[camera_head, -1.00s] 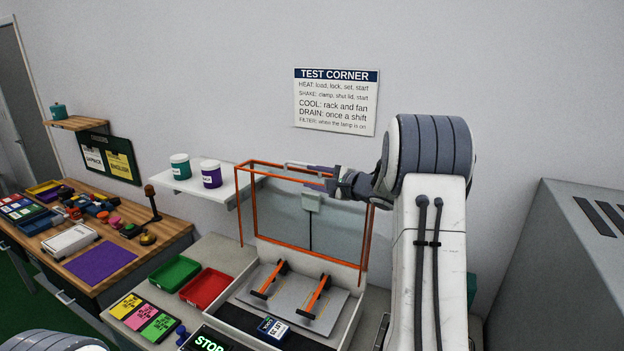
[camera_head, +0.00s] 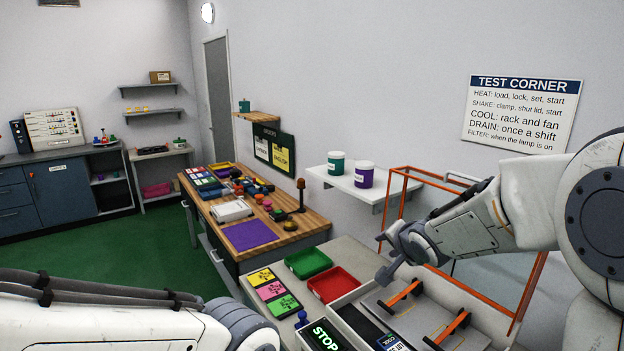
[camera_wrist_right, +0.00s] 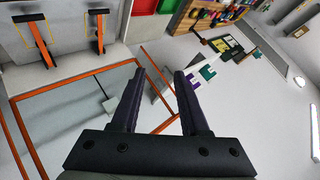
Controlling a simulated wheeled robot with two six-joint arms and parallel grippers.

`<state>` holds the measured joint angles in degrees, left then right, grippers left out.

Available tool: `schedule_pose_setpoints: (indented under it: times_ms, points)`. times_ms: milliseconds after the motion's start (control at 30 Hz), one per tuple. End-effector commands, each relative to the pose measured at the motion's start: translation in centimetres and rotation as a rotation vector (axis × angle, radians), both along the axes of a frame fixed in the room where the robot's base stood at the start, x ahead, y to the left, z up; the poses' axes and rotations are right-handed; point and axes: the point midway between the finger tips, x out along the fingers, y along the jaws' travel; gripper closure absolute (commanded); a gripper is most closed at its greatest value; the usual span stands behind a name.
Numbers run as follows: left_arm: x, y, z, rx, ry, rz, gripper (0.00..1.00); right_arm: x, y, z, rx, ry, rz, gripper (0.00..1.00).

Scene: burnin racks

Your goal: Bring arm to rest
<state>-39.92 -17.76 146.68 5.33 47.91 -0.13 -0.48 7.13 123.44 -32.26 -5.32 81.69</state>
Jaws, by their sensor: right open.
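My right arm reaches in from the right of the head view. Its gripper (camera_head: 384,257) hangs above the tray end of the orange-framed test box (camera_head: 402,200). In the right wrist view the dark jaws (camera_wrist_right: 160,73) are apart, with nothing between them. The orange frame (camera_wrist_right: 75,84) shows below and beside the jaws there. My left arm crosses the lower left of the head view, but its gripper is not visible.
Green (camera_head: 308,262) and red (camera_head: 334,284) trays lie left of the box. A wall shelf (camera_head: 385,190) holds two lidded jars behind the gripper. A wooden bench (camera_head: 290,232) with tools stands further left.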

Motion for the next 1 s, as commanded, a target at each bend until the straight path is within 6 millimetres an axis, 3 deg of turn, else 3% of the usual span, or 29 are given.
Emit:
schedule_pose_setpoints:
  times_ms: [33,100,300,433,600,700,800,1000]
  points:
    - [0.0,0.0,-1.3,0.0,0.0,0.0,1.0,-2.1,2.3,-1.9,-0.071,0.05,0.069,0.55]
    - [0.0,0.0,-2.2,0.0,0.0,0.001,1.0,-5.2,4.4,-3.9,-0.175,0.128,0.165,0.55]
    - [0.0,0.0,-4.3,0.0,0.0,0.002,1.0,-15.1,9.3,-9.1,-0.415,0.343,0.506,0.55]
    - [0.0,0.0,-5.7,0.0,0.0,0.002,1.0,-22.2,11.3,-12.1,-0.529,0.467,0.77,0.55]
    - [0.0,0.0,-7.0,0.0,0.0,0.003,1.0,-30.4,12.4,-14.7,-0.622,0.582,1.106,0.55]
    - [0.0,0.0,-7.5,0.0,0.0,0.003,1.0,-33.7,12.4,-15.5,-0.65,0.622,1.251,0.55]
    - [0.0,0.0,-7.7,0.0,0.0,0.003,1.0,-35.6,12.3,-15.8,-0.661,0.64,1.338,0.55]
    - [0.0,0.0,-7.6,0.0,0.0,0.003,1.0,-36.3,12.2,-15.9,-0.666,0.65,1.377,0.55]
